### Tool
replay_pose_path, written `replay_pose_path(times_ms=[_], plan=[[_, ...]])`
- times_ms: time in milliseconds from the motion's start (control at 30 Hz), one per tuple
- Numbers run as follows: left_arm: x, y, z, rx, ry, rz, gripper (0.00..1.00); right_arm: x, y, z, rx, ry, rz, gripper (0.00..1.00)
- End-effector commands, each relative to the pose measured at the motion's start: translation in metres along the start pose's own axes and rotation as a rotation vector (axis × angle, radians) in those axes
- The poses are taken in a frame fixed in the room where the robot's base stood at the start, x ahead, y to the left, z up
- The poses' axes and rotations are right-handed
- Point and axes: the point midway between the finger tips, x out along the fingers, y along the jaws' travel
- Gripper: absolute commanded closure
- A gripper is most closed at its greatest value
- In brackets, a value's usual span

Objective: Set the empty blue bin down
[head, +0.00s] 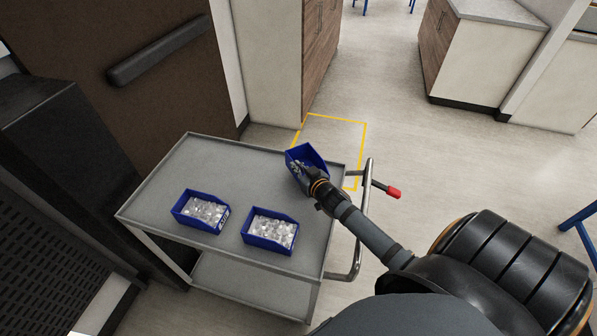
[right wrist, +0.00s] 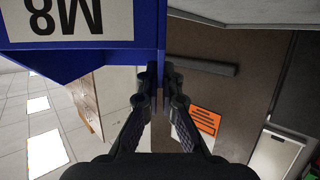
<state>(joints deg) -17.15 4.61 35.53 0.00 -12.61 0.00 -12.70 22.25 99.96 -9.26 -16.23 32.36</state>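A blue bin (head: 307,153) is at the far right corner of the grey cart in the head view. My right gripper (head: 314,177) is at its near side. In the right wrist view the blue bin (right wrist: 80,55) fills the upper left, with an upside-down "M8" label. The right gripper's fingers (right wrist: 160,78) are closed together on the bin's wall. The bin looks tilted in the head view. I cannot tell whether it touches the cart top, and its inside is partly hidden. My left gripper is in neither view.
The grey cart (head: 180,160) carries two more blue bins, a left one (head: 183,213) and a right one (head: 262,241), both filled with pale pieces. Its top is bare behind them. A push handle (head: 362,225) is on the right. A yellow floor outline (head: 345,122) lies beyond.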

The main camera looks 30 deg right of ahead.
Motion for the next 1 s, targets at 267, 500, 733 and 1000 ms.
replay_pose_path(times_ms=[267, 500, 733, 1000], plan=[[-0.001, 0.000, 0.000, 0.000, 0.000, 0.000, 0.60, 0.011, 0.008, 0.013, 0.001, 0.000, 0.001, 1.00], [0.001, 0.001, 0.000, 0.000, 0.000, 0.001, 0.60, 0.018, 0.007, 0.038, 0.000, 0.002, -0.001, 1.00], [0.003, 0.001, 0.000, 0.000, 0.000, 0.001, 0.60, 0.018, 0.007, 0.039, 0.000, 0.002, -0.001, 1.00], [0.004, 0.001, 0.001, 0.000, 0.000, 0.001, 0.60, 0.018, 0.007, 0.040, 0.000, 0.001, -0.001, 0.72]])
